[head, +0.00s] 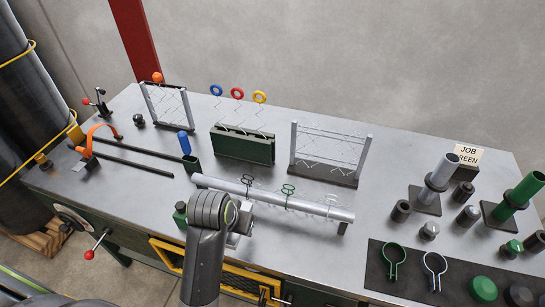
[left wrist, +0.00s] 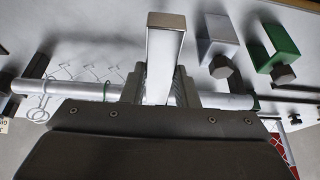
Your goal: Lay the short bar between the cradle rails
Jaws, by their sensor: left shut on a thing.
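My left gripper (head: 236,220) comes in low at the middle of the bench, in front of the long silver tube (head: 275,199). In the left wrist view its fingers (left wrist: 160,88) are shut on a silver square-section piece (left wrist: 165,45), which crosses in front of the tube. The wrist hides much of this piece in the head view. Two thin dark bars (head: 140,169) lie roughly parallel on the left of the bench. I cannot tell for certain which parts are the short bar and the cradle rails. My right gripper is not in view.
Green (left wrist: 275,48) and silver (left wrist: 215,42) blocks stand beside the held piece. Wire clips hang on the tube. A green slotted block (head: 243,147) and mesh frame (head: 330,153) stand behind. Posts and a dark mat (head: 400,270) fill the right; bench between the dark bars is clear.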

